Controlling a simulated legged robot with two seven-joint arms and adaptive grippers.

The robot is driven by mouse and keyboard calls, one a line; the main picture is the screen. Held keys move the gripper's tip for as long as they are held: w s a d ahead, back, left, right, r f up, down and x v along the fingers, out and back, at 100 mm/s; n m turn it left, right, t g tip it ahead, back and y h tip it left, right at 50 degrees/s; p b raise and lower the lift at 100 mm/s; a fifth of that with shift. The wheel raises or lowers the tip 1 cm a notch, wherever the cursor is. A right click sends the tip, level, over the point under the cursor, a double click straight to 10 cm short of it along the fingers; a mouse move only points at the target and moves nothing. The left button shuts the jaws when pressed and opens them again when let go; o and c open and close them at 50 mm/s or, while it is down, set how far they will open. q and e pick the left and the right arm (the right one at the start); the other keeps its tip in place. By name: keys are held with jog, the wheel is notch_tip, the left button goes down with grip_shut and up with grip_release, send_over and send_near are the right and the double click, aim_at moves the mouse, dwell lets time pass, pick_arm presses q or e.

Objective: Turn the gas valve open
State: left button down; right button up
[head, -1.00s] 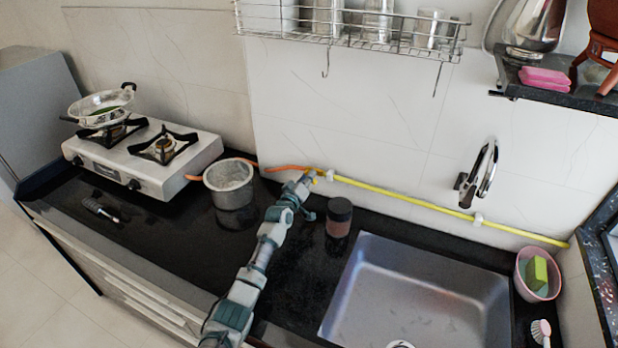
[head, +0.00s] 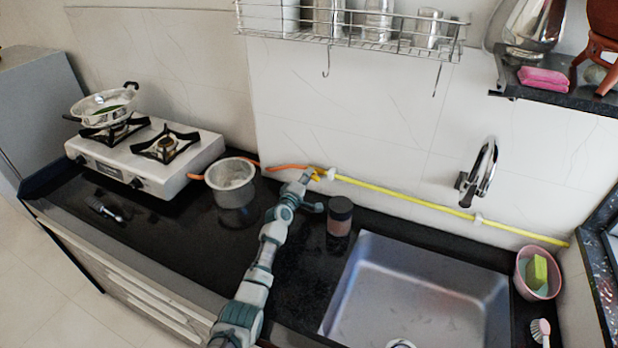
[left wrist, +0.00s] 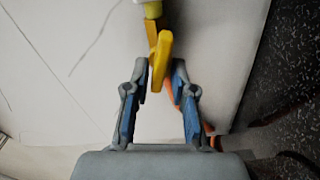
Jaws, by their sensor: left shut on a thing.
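The yellow gas valve handle (left wrist: 160,62) shows in the left wrist view between my fingertips, with the yellow pipe and a white fitting (left wrist: 152,9) above it. In the head view the valve (head: 317,174) is at the wall, where the orange hose (head: 285,167) meets the yellow pipe (head: 405,193). My left gripper (left wrist: 159,72) is shut on the handle. In the head view my left gripper (head: 306,178) reaches the valve from the front and partly hides it. My right gripper is in no view.
A dark-lidded jar (head: 339,217) stands close right of my left arm, and a metal pot (head: 233,185) stands to its left. The sink (head: 415,290) is at the right. The stove (head: 150,160) is at the left. A wire rack (head: 350,40) hangs above.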

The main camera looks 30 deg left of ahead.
pick_arm(q)
jog(key=shift+a+r, duration=0.1)
jog(key=shift+a, duration=0.2)
dwell(0.8)
jog(key=c, duration=1.2)
grip_release()
jog(key=shift+s, duration=0.1)
jog(key=shift+s+a, duration=0.15)
jog(key=shift+a+f, duration=0.1)
jog(key=shift+f, duration=0.1)
jog(key=s, duration=0.7)
jog(key=shift+s+d, duration=0.3)
jog(key=shift+d, duration=0.05)
